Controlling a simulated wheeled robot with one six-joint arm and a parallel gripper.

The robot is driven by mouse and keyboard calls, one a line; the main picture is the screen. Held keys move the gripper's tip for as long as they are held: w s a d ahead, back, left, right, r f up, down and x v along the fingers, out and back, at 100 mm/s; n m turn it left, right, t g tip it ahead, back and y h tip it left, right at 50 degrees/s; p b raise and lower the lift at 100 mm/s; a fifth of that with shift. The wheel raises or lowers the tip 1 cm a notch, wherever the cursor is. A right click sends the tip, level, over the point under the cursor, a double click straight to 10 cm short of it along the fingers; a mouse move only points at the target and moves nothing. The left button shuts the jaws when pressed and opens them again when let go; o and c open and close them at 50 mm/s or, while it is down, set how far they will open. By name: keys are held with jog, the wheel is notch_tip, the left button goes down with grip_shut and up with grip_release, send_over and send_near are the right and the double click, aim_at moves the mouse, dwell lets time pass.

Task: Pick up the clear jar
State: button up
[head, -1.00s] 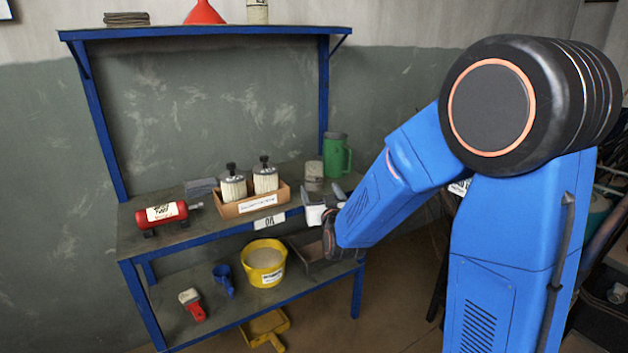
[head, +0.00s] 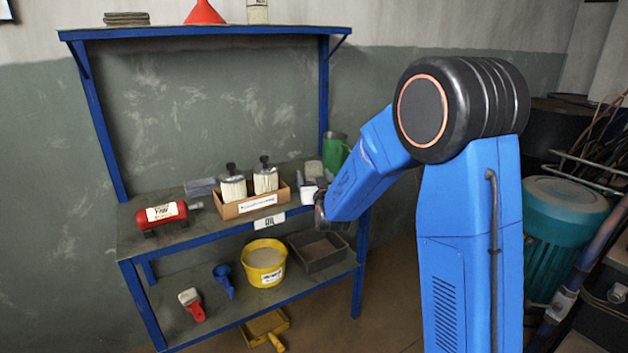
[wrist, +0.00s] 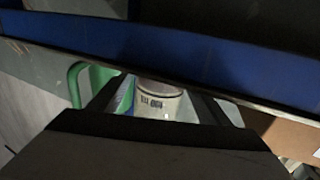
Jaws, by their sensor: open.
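The clear jar (head: 313,170) stands on the upper board of the blue-framed bench, between the cardboard box and the green mug. In the head view my gripper (head: 311,184) is in front of it and hides its lower part. In the wrist view the jar (wrist: 158,100) shows as a pale cylinder with a small dark-printed label, between my two dark fingers (wrist: 155,98). The fingers are apart and hold nothing. I cannot tell how far the jar is in depth from the fingertips.
The cardboard box (head: 250,206) with two filter-like jars stands left of my gripper. The green mug (head: 335,153) is close on the right, partly behind my arm. A red cylinder (head: 166,213) lies farther left. A yellow bucket (head: 263,262) and dark tray (head: 318,252) are on the lower shelf.

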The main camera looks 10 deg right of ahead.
jog(key=c, duration=1.2)
jog(key=shift+r, duration=0.25)
notch_tip(320, 180, up, 9)
jog(key=shift+r, duration=0.2)
